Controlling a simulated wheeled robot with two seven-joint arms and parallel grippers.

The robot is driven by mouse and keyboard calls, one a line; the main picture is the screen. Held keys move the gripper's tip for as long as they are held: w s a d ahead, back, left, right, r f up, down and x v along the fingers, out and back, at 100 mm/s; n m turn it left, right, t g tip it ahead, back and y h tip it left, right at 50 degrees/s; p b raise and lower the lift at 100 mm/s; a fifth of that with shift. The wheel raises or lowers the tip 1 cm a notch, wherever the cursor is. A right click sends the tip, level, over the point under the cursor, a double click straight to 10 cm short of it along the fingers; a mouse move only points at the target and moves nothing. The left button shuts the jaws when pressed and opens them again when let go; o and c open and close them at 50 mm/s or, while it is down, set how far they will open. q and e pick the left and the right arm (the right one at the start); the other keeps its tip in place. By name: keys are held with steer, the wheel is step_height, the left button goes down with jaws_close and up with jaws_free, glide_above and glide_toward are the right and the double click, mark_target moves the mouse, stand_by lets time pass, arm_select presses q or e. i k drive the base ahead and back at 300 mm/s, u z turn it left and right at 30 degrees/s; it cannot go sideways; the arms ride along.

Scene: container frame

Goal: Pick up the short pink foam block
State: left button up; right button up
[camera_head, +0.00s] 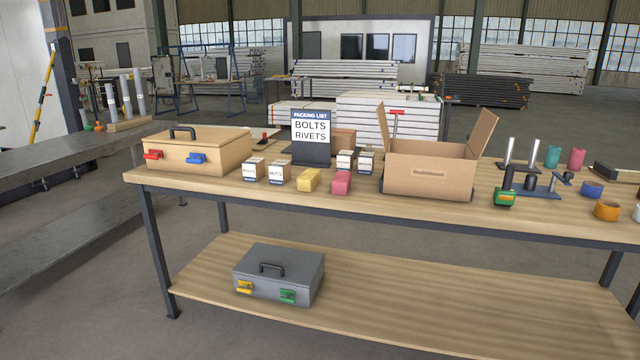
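A small pink block (341,183) sits on the wooden tabletop (390,208) near its front edge, left of the open cardboard box. A yellow block (308,180) of similar size sits just left of it. A pink cylinder (576,159) stands farther right at the back of the table. Neither of my grippers is in the head view, and nothing touches the pink block.
Small labelled boxes (278,175) and a packing-list sign (311,127) stand near the block. An open cardboard box (425,185) is to its right. A tan toolbox (222,155) stands at left, a grey toolbox (285,262) on the lower shelf (420,310). Tape rolls (606,210) lie right.

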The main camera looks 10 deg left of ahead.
mark_target(341, 182)
steer(key=u, duration=0.75)
steer(key=i, duration=0.85)
steer(key=u, duration=0.6)
steer(key=i, duration=1.1)
steer(key=z, duration=0.5)
